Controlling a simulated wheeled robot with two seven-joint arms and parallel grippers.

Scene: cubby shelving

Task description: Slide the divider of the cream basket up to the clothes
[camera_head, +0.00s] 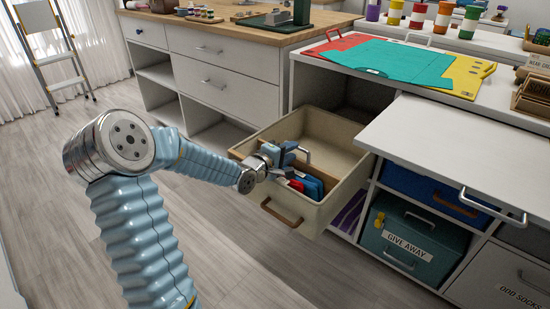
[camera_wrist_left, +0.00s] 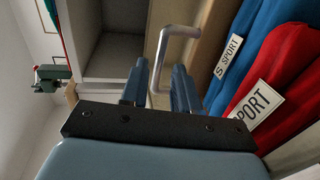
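The cream basket (camera_head: 318,218) is pulled out of the shelving like a drawer, with a brown handle on its front. Red and blue clothes (camera_head: 309,186) with SPORT tags lie in its front part; they also show in the left wrist view (camera_wrist_left: 262,100). The divider, a tan panel (camera_wrist_left: 216,25), stands beside the clothes and carries a grey metal handle (camera_wrist_left: 163,52). My left gripper (camera_wrist_left: 160,90) is open, with its fingers on either side of part of that handle. It hides much of the divider in the head view (camera_head: 283,150). My right gripper is out of view.
The floor (camera_head: 225,230) left of the basket is clear.

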